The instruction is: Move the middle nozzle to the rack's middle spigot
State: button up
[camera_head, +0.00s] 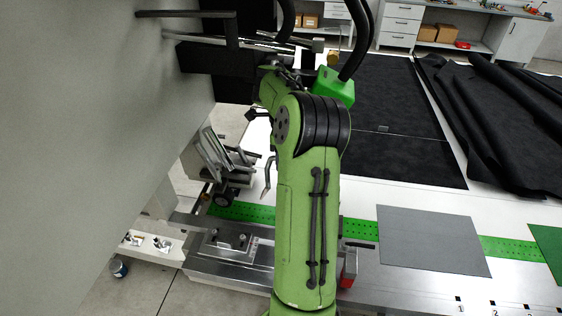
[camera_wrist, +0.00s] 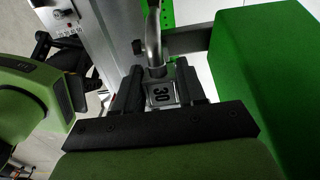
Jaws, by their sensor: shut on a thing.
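A bent grey tube, the nozzle (camera_wrist: 154,50), rises from this block between the fingers. In the head view my green arm covers the middle of the picture. My gripper's fingers cannot be made out there. A thin curved metal piece (camera_head: 268,176) shows left of the arm; I cannot tell whether it is the held nozzle. I cannot clearly identify the rack or its middle spigot in either view.
A large grey panel (camera_head: 90,130) fills the left. A silver fixture (camera_head: 232,262) sits on the bench left of my arm. A grey sheet (camera_head: 432,240) lies on the right, with black cloth (camera_head: 500,120) behind. In the wrist view a green block (camera_wrist: 265,75) stands close right.

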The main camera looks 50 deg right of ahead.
jog(key=shift+w+r+p, duration=0.1)
jog(key=shift+r+p, duration=1)
jog(key=shift+r, duration=1.2)
jog(key=shift+a+f, duration=0.1)
jog(key=shift+f, duration=0.05)
